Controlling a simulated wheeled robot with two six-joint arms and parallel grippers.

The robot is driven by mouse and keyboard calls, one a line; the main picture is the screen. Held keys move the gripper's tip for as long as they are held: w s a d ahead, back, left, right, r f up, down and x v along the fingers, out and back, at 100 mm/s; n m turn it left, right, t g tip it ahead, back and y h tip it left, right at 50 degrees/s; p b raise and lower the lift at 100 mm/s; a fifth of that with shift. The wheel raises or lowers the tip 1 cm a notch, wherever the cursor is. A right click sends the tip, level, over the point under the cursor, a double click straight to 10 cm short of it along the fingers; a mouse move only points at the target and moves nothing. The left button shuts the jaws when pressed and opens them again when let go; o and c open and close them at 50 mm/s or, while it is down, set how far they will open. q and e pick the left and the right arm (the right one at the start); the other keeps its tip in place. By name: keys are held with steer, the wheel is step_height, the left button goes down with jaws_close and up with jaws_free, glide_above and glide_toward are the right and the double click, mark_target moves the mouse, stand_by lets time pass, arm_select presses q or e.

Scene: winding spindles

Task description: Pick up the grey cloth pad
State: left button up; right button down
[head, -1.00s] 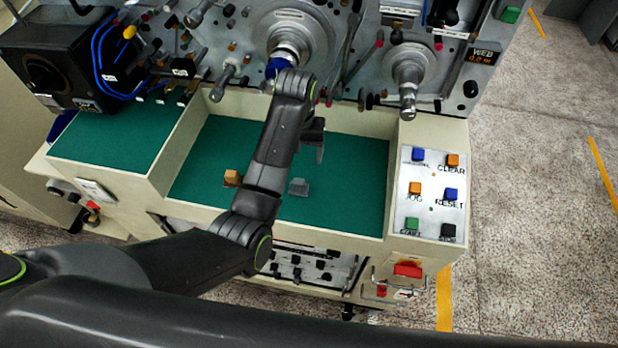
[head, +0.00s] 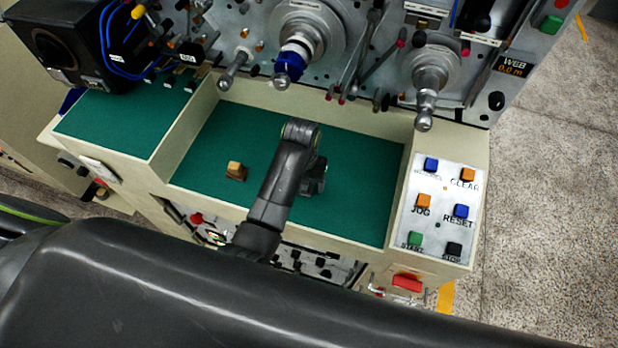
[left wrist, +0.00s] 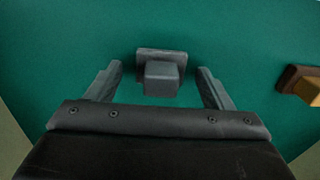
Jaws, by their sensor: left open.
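The grey cloth pad (left wrist: 161,74) lies on the green surface in the left wrist view. It has a wide flat base with a smaller grey block on it. My left gripper (head: 314,180) is over the green tray floor in the head view, where its arm and body hide the pad. In the left wrist view its two fingers are open, one on each side of the pad's block, with a gap on both sides. I cannot tell the exact height of the fingertips above the pad. My right gripper is not in view.
A tan block on a brown base (head: 236,171) lies left of my gripper on the green tray floor (head: 350,150). Cream walls bound the tray. A button panel (head: 438,210) is at right. Spindles, one with a blue part (head: 289,65), stick out above the back edge.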

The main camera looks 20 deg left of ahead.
arm_select(q)
steer(key=shift+w+f, duration=0.2)
steer(key=shift+f, duration=0.05)
steer(key=shift+s+r, duration=0.2)
steer(key=shift+s, duration=0.1)
steer(key=shift+c, duration=1)
steer(key=shift+s+a, duration=0.1)
steer(key=c, duration=0.5)
steer(key=shift+c, duration=1.8)
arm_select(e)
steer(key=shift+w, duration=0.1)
